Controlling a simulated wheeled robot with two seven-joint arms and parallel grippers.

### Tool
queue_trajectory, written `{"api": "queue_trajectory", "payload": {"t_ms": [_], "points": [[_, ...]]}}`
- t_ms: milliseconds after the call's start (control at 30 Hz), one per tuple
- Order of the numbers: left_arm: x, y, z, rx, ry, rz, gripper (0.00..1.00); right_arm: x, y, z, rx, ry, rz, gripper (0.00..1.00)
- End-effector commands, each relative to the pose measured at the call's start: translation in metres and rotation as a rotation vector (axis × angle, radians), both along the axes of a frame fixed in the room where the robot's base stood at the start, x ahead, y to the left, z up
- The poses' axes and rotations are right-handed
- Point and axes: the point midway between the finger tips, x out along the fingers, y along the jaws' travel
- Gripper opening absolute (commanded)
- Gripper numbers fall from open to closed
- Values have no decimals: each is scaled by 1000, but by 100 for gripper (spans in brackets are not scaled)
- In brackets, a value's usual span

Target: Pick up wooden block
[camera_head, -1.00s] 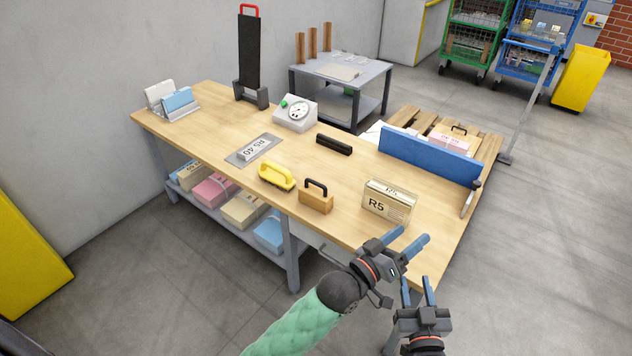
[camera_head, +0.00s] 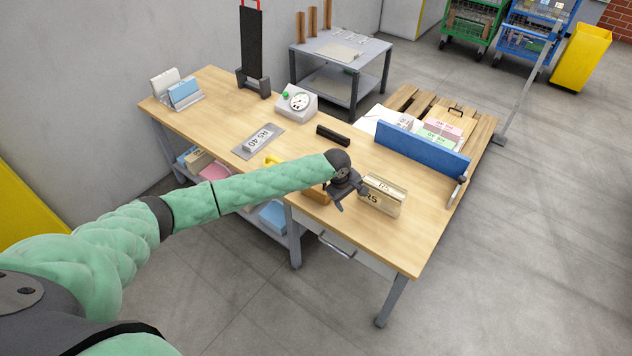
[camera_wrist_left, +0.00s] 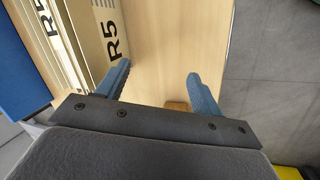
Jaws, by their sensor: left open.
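The wooden block (camera_head: 317,195) is mostly hidden behind my left arm in the head view; only an orange-brown part shows below the forearm. A small brown piece (camera_wrist_left: 177,106), probably the block, shows beside the right finger in the left wrist view. My left gripper (camera_wrist_left: 157,76) is open, its two blue fingers apart with bare tabletop between them. In the head view the left gripper (camera_head: 340,203) is at the table's front side, between the block and the R5 bundle. My right gripper is out of view.
The R5 bundle (camera_head: 382,195) stands close to the right of the left gripper. A yellow-handled tool (camera_head: 273,160) is partly behind my forearm. A black bar (camera_head: 333,135), a scale (camera_head: 297,103) and a blue panel (camera_head: 422,150) stand on the table (camera_head: 225,105). Its front right corner is clear.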

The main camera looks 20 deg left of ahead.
Motion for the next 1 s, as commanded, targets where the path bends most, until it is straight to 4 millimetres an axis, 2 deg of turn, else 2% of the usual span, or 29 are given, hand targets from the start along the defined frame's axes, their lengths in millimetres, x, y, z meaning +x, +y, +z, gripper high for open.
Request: {"api": "queue_trajectory", "payload": {"t_ms": [33,100,200,333,500,800,1000], "points": [[12,26,17,44,42,63,66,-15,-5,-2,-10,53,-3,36],[22,56,26,93,103,150,66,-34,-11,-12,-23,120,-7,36],[31,91,38,149,166,254,66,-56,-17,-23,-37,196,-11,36],[38,118,49,194,214,340,66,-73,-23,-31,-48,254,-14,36],[40,129,46,210,235,376,66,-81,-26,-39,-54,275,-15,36],[40,127,22,210,234,373,66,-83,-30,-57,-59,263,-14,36],[41,124,5,210,232,372,66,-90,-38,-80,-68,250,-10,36]]}}
